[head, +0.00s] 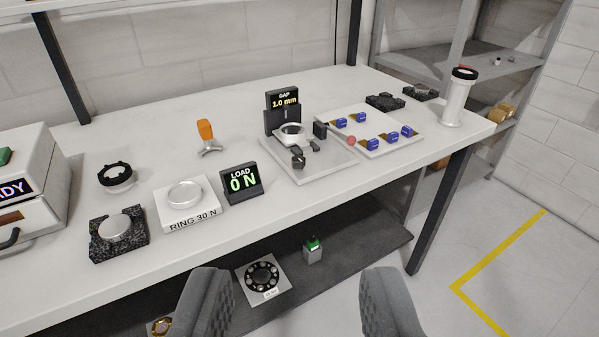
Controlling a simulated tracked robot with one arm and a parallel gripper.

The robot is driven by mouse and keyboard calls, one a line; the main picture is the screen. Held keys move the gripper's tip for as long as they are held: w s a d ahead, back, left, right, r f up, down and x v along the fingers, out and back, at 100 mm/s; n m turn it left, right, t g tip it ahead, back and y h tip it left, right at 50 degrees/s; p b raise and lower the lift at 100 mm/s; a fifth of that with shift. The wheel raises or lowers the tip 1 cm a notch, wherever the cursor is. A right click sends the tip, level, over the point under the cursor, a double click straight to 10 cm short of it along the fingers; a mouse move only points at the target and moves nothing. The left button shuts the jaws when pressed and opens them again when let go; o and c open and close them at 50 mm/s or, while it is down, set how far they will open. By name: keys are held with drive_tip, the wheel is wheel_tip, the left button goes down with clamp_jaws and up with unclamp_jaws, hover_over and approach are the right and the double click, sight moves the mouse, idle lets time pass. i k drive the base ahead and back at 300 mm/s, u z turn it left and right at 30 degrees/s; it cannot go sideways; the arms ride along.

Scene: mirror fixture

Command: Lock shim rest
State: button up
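The grey fixture plate (325,171) lies on the white table at right of centre. A dark display (283,98) behind it reads "GAP 1.0 mm". A ring-shaped part (292,131) sits on the fixture, with small dark blocks (299,157) in front. A lever with a red knob (351,141) points right from a dark block (320,130) on the fixture; I cannot tell whether it is locked. Several blue-tabbed pieces lie on a white tray (389,151) to the right. My gripper (295,278) is open and empty, nearer the camera than the table's front edge, apart from the fixture.
On the table stand a load display (242,181) reading "0 N", a ring block (187,218), an orange-handled tool (206,136), a dark-rimmed ring (115,176) and a white cylinder (456,101). A lower shelf (360,243) holds more parts. The floor at right is clear.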

sight(298, 161)
drive_tip(key=u, duration=0.35)
drive_tip(key=i, duration=1.25)
drive_tip(key=z, duration=0.55)
